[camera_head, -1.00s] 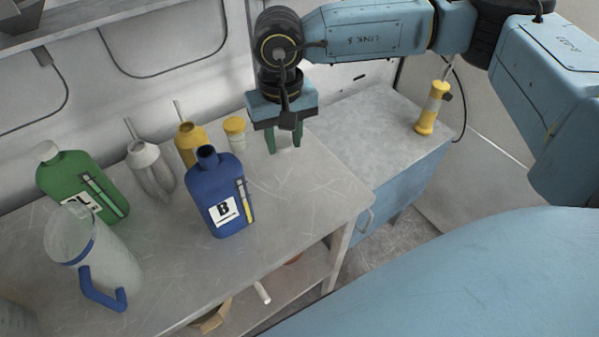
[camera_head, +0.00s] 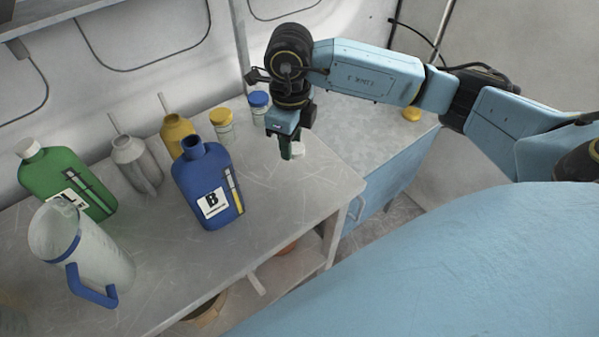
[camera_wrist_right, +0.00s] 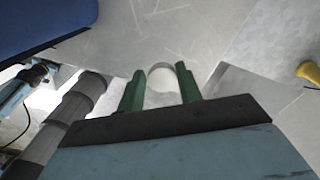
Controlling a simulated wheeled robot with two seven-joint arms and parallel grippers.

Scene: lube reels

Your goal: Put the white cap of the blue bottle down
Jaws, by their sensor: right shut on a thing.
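The blue bottle (camera_head: 209,186) with the letter B stands upright on the metal table, its neck open and uncapped. My right gripper (camera_head: 292,151) is to the right of the bottle, pointing down near the table's right part. Its green fingers are shut on the white cap (camera_head: 299,149). In the right wrist view the white cap (camera_wrist_right: 162,88) sits between the two fingertips (camera_wrist_right: 160,90). I cannot tell whether the cap touches the table top. My left gripper is not in view.
A green bottle (camera_head: 62,178), a clear jug (camera_head: 100,250) with a blue handle, a grey can (camera_head: 136,160), a yellow can (camera_head: 176,130) and two jars, yellow-lidded (camera_head: 222,122) and blue-lidded (camera_head: 259,104), share the table (camera_head: 270,205). The table is bare around the gripper.

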